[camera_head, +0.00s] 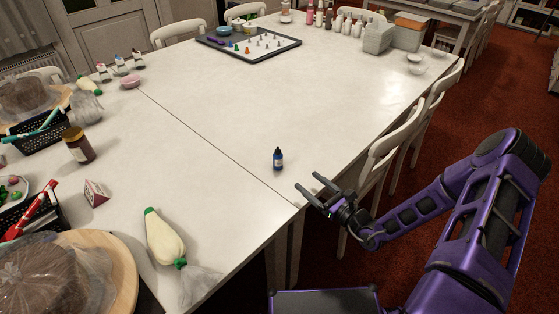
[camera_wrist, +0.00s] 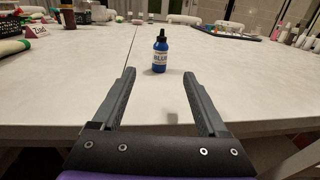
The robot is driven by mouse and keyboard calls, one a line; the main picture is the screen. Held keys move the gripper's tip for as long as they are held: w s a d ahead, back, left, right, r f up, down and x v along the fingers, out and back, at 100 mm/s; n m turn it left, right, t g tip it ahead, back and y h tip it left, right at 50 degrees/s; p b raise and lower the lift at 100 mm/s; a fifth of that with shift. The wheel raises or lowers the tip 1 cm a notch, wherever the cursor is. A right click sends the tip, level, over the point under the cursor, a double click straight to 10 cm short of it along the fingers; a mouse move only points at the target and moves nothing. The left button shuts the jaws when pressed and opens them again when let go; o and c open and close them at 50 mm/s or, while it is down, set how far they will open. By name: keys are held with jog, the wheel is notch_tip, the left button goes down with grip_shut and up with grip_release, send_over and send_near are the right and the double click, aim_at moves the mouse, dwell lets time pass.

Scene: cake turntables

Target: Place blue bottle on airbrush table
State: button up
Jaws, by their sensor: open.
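The blue bottle (camera_head: 278,159) is small with a black cap and stands upright on the white table (camera_head: 230,150) near its right edge. In the wrist view the blue bottle (camera_wrist: 160,54) stands ahead of my fingers, roughly midway between them, with a "BLUE" label facing me. My gripper (camera_head: 307,186) is at the table's near right edge, open and empty, a short way from the bottle. In the wrist view my gripper (camera_wrist: 158,75) shows both fingers spread apart. I cannot tell which surface is the airbrush table.
A dark tray (camera_head: 225,52) with small coloured pieces lies at the far end. A piping bag (camera_head: 164,238) and a cake on a wooden turntable (camera_head: 122,272) are at the near left. White chairs (camera_head: 386,150) line the right side. The table around the bottle is clear.

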aim_at(281, 160)
jog(key=x, duration=1)
jog(key=shift+w+a, duration=0.1)
jog(key=shift+w, duration=0.05)
jog(key=shift+f+b+x, duration=0.15)
jog(key=shift+b+x, duration=0.05)
jog(key=shift+x, duration=1.15)
jog(key=shift+f+b+x, duration=0.15)
jog(key=shift+b+x, duration=0.05)
jog(key=shift+x, duration=1.1)
grip_shut()
